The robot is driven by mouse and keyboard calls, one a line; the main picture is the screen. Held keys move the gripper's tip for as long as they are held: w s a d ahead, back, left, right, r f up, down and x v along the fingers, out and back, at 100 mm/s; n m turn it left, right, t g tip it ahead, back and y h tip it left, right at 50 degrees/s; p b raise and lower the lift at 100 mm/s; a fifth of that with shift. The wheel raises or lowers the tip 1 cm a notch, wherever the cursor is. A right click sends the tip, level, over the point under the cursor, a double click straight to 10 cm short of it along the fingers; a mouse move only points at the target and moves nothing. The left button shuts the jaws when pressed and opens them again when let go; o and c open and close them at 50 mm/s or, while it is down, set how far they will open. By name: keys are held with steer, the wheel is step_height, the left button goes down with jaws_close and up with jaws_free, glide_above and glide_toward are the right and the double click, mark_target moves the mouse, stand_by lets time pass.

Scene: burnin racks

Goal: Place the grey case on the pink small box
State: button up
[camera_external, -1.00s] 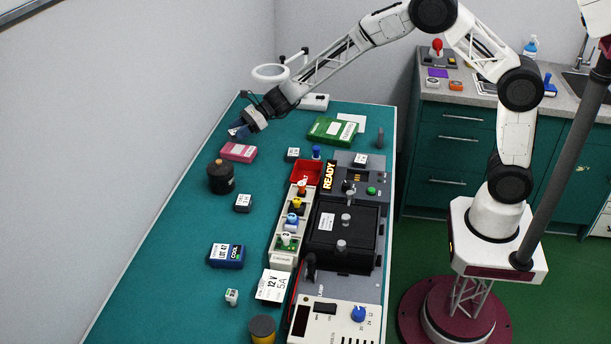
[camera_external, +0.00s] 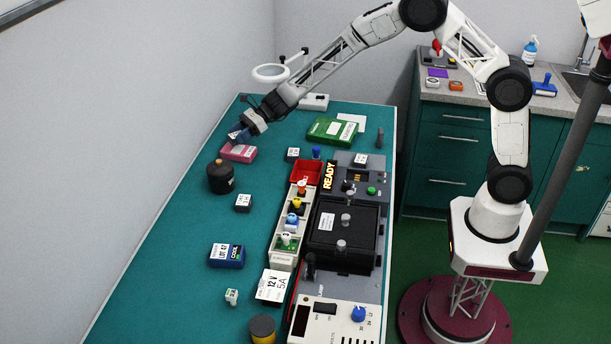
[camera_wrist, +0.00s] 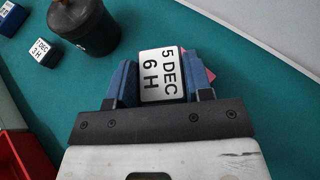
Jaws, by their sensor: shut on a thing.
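My gripper (camera_wrist: 161,85) has its blue fingers shut on the grey case (camera_wrist: 161,75). The case's white label reads "5 DEC 6 H" and faces the wrist camera; little of its body shows. In the external view my gripper (camera_external: 238,136) is at the far left of the table, over the back edge of the pink small box (camera_external: 238,153). A bit of pink also shows behind the right finger in the wrist view (camera_wrist: 210,75). Whether the case touches the box cannot be told.
A dark round jar (camera_external: 221,177) stands just in front of the pink box. A small dark labelled case (camera_external: 243,203) and a blue box (camera_external: 227,255) lie nearer. A green box (camera_external: 332,130) and a red tray (camera_external: 307,172) are to the right. A ring lamp (camera_external: 271,72) stands behind.

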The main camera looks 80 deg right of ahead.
steer(key=shift+f, duration=1.45)
steer(key=shift+f, duration=0.2)
steer(key=o, duration=0.9)
steer(key=shift+o, duration=0.2)
steer(key=shift+r, duration=0.1)
steer(key=shift+r, duration=0.1)
steer(key=shift+v, duration=3.75)
